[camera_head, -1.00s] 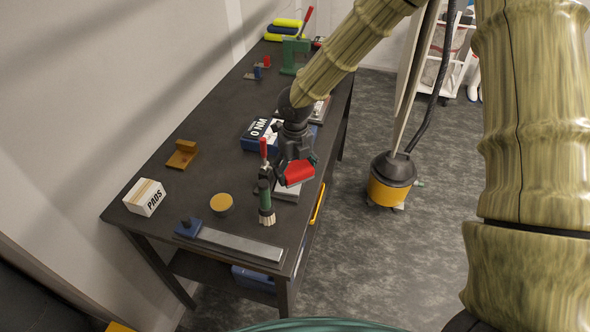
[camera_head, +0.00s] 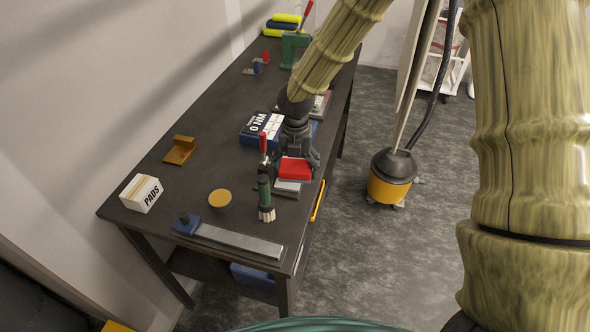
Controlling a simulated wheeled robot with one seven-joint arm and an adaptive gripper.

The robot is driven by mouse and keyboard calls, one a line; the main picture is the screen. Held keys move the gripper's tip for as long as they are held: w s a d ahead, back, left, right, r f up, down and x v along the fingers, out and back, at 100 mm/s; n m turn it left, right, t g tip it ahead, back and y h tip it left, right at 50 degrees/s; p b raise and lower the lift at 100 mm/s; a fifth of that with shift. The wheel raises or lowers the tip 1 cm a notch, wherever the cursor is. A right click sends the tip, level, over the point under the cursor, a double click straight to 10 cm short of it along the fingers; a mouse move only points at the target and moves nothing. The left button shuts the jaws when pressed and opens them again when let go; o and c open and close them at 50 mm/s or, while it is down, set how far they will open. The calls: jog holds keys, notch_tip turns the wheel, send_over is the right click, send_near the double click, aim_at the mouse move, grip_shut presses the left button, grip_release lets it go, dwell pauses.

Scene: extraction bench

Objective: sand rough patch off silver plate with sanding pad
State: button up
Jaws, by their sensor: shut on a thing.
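My gripper (camera_head: 298,160) is shut on a red block (camera_head: 295,169), which looks like the sanding pad. It holds the pad low over a small silver-grey plate (camera_head: 288,187) near the bench's right edge. The pad and gripper hide the far part of this plate. I cannot tell whether the pad touches it, and no rough patch can be made out on it.
A tan-topped disc (camera_head: 220,198), a PADS box (camera_head: 141,193) and a brown bracket (camera_head: 180,150) are farther left. A blue box (camera_head: 258,130) sits behind the gripper. A yellow-black vacuum (camera_head: 390,180) stands on the floor.

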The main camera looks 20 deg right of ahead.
jog(key=m+b, duration=0.1)
jog(key=m, duration=0.5)
jog(key=shift+d+f+b, duration=0.1)
jog(key=shift+f+b, duration=0.1)
jog(key=shift+b, duration=0.15)
jog(key=m+b, duration=0.1)
jog(key=m, duration=0.3)
jog(key=shift+r, duration=0.15)
jog(key=m, duration=0.2)
jog(key=m+b, duration=0.1)
jog(key=m, duration=0.2)
jog(key=shift+w+d+r+m+b, duration=0.15)
jog(key=shift+w+r+m+b, duration=0.15)
jog(key=shift+w+b, duration=0.05)
jog(key=m, duration=0.3)
jog(key=shift+w+d+r+m+b, duration=0.15)
jog(key=shift+w+r+m+b, duration=0.1)
jog(key=shift+r+m+b, duration=0.1)
jog(key=shift+r+p, duration=0.1)
jog(key=shift+p, duration=0.2)
jog(key=shift+f+b, duration=1.25)
jog(key=shift+f, duration=2.35)
jog(key=shift+r, duration=0.1)
